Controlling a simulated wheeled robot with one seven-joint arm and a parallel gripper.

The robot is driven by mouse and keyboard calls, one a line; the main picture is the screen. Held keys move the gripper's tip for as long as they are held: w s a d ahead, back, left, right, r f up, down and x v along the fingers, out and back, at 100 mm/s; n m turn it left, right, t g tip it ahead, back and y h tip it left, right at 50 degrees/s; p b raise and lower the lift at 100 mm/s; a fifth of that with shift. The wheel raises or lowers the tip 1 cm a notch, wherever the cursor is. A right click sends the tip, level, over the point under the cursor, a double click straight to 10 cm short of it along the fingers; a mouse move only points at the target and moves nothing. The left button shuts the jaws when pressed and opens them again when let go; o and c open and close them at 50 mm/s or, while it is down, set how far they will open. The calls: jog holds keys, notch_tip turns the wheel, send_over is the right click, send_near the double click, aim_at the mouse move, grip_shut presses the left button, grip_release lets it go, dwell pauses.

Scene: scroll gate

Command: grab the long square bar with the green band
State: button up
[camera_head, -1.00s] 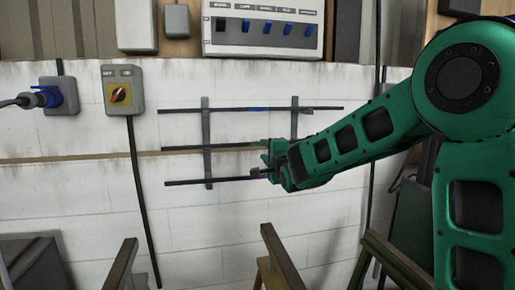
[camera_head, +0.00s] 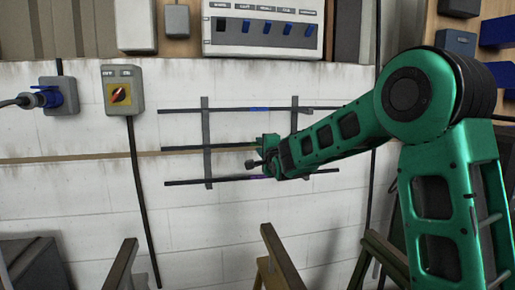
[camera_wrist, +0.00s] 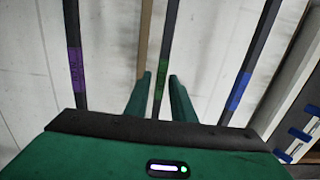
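Three long dark bars hang across a wall rack. The bar with the green band (camera_wrist: 162,60) is the middle one; its green band shows low between my fingers in the wrist view. In the head view this bar (camera_head: 205,148) runs left from my gripper (camera_head: 260,154), which hides its band. In the wrist view my gripper (camera_wrist: 160,76) is open, with one finger on each side of the bar and gaps between. I cannot tell how deep the bar sits between the fingers.
The purple-band bar (camera_wrist: 75,70) and the blue-band bar (camera_wrist: 238,90) lie on either side. Two upright rack strips (camera_head: 207,165) bear the bars. A rotary switch box (camera_head: 122,92) and a blue plug socket (camera_head: 60,96) are left. A switch panel (camera_head: 264,30) is above.

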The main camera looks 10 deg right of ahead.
grip_shut()
jog(key=shift+f, duration=0.2)
dwell(0.9)
jog(key=shift+a+r, duration=0.1)
jog(key=shift+r, duration=0.05)
